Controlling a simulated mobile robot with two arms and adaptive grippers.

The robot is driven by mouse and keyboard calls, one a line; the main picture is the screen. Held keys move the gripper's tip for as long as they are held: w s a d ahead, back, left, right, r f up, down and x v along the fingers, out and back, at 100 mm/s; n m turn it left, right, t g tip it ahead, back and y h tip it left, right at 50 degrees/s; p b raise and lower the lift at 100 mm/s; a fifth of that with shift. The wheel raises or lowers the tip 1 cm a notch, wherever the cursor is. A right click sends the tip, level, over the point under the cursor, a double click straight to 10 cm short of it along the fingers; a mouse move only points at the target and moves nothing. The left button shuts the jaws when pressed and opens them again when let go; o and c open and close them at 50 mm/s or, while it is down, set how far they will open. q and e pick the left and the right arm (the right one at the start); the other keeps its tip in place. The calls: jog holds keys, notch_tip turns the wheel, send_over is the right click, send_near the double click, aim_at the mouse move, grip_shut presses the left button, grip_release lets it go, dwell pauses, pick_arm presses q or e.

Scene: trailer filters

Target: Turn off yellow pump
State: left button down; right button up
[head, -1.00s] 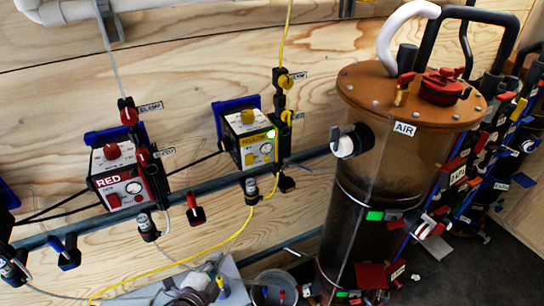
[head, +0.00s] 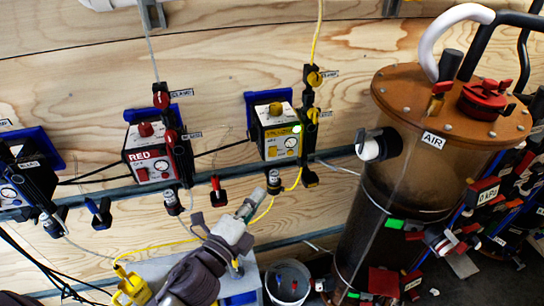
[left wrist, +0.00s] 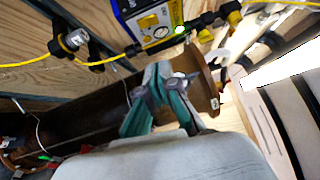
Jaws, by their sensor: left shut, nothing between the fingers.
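My right gripper is not in view.
The red pump (head: 150,158) is left of the yellow one, with a blue pump (head: 15,180) further left. A brown tank labelled AIR (head: 450,100) stands at the right. A yellow tube (head: 317,40) and clamps (head: 312,115) are close beside the yellow pump. A clear bucket (head: 288,278) is below.

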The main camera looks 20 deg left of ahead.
pick_arm(q)
jog(key=p, duration=0.3)
send_near(277, 148)
jog(key=w+d, duration=0.3)
jog(key=d, duration=0.1)
jog(key=shift+w+a+r+p, duration=0.1)
jog(key=shift+w+a+p, duration=0.2)
jog(key=shift+w+a, duration=0.45)
jog(key=shift+w+a+p, duration=0.25)
jog(key=shift+w+a, duration=0.2)
jog(key=shift+w, duration=0.5)
jog(key=shift+w+a+r, duration=0.15)
